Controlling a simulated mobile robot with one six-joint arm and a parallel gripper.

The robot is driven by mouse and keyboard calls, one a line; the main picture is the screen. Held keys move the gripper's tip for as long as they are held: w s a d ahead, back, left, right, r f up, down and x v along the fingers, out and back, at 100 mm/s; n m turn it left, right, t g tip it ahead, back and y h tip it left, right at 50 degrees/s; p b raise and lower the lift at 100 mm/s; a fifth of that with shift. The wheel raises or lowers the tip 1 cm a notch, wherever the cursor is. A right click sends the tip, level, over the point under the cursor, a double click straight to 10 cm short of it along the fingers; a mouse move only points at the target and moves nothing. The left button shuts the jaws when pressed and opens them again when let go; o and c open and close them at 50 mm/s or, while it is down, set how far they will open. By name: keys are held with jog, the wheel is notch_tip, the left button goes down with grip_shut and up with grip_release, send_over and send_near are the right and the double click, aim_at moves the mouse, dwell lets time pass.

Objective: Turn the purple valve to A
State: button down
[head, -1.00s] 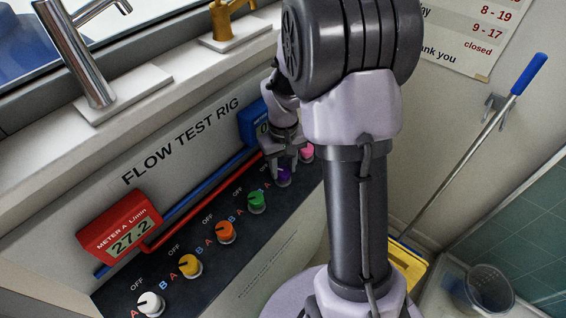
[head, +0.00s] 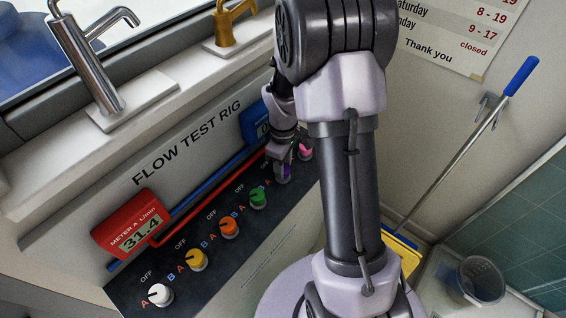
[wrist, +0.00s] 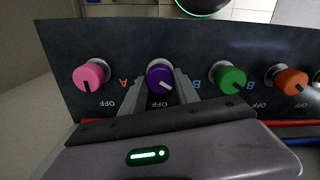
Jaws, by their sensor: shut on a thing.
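The purple valve (wrist: 158,74) is a round knob on the dark panel, with a pale pointer mark slanting to the lower right of its face in the wrist view. My gripper (wrist: 160,84) has one finger on each side of it and is shut on it. In the head view the purple valve (head: 284,173) is partly covered by my gripper (head: 283,167). A red A and a blue B show outside the fingers. The purple valve's own letters are hard to make out beside the fingers. The red meter A (head: 131,225) reads 31.4.
The pink knob (wrist: 91,75) and green knob (wrist: 231,77) flank the purple valve closely. Orange (head: 229,230), yellow (head: 197,260) and white (head: 159,295) knobs follow along the panel. A blue meter (head: 254,122) is mostly hidden by my arm.

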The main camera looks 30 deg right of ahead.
dwell(0.4)
jog(key=c, duration=0.9)
grip_release()
jog(key=shift+r, duration=0.1)
notch_tip(320, 180, up, 17)
jog(key=p, duration=0.5)
jog(key=shift+r, duration=0.15)
